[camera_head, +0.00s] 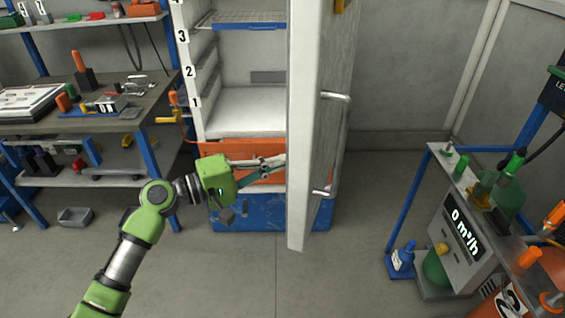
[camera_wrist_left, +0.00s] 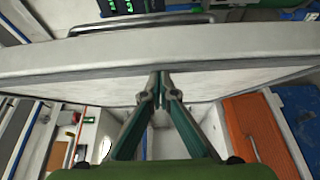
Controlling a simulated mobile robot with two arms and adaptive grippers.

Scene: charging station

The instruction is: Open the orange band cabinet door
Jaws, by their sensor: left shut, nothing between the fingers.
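The white cabinet door (camera_head: 302,120) stands swung open, seen nearly edge-on, with two metal handles (camera_head: 335,97) on its right face. The cabinet's orange band (camera_head: 215,149) runs below the white shelf, above a blue base (camera_head: 260,215). My left gripper (camera_head: 277,161) is shut and empty, at the inner side of the door in front of the band. In the left wrist view its closed fingertips (camera_wrist_left: 160,80) meet the door's inner face (camera_wrist_left: 230,76); whether they touch is unclear. My right gripper is out of view.
A workbench (camera_head: 150,90) with tools stands left. A cart (camera_head: 465,210) with a gauge panel, bottles and blue posts stands right. A grey bin (camera_head: 75,217) lies on the floor. Floor between door and cart is clear.

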